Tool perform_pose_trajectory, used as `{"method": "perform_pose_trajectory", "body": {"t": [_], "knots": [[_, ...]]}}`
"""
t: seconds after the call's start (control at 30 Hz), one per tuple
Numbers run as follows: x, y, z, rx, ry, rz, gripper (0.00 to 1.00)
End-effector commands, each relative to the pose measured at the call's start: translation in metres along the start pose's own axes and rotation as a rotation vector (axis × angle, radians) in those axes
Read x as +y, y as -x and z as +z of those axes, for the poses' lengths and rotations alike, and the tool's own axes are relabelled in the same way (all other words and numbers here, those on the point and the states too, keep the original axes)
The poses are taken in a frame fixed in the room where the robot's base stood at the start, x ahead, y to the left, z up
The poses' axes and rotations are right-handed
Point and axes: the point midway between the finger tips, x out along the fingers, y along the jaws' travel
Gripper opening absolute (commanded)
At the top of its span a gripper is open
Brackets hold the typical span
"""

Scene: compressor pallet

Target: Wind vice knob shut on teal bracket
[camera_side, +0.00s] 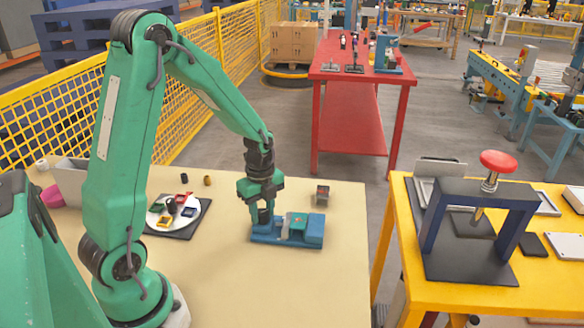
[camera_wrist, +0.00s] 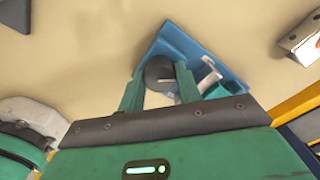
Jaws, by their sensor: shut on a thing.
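The blue vice (camera_side: 272,239) lies on the cream table; its blue body also shows in the wrist view (camera_wrist: 182,42). My gripper (camera_side: 264,218) reaches straight down at the vice's left end. In the wrist view my gripper (camera_wrist: 158,82) has its two green fingers on either side of the dark round knob (camera_wrist: 158,68), shut on it. The teal bracket (camera_side: 298,225) sits in the vice, right of my gripper. In the wrist view the right finger and gripper body hide part of the vice, and the bracket is hard to make out there.
A round white plate (camera_side: 158,221) with several small coloured parts lies on a dark mat to the left. A small grey-and-red block (camera_side: 322,195) stands behind the vice at right. A yellow table (camera_side: 460,297) with a dark press frame (camera_side: 435,215) stands further right.

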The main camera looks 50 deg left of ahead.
Motion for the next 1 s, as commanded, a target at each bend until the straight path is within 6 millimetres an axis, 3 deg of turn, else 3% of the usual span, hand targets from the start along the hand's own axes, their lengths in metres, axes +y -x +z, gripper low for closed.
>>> {"method": "perform_pose_trajectory", "body": {"t": [0.07, 0.1, 0.2, 0.67, 1.0], "knots": [[0.000, 0.000, 0.000, 0.000, 0.000, 0.000, 0.11], [0.000, 0.000, 0.000, 0.000, 0.000, 0.000, 0.36], [0.000, 0.000, 0.000, 0.000, 0.001, 0.000, 0.55], [-0.001, 0.005, 0.000, -0.001, 0.001, -0.002, 0.56], [-0.001, 0.040, 0.000, -0.001, 0.001, -0.005, 0.56]]}}
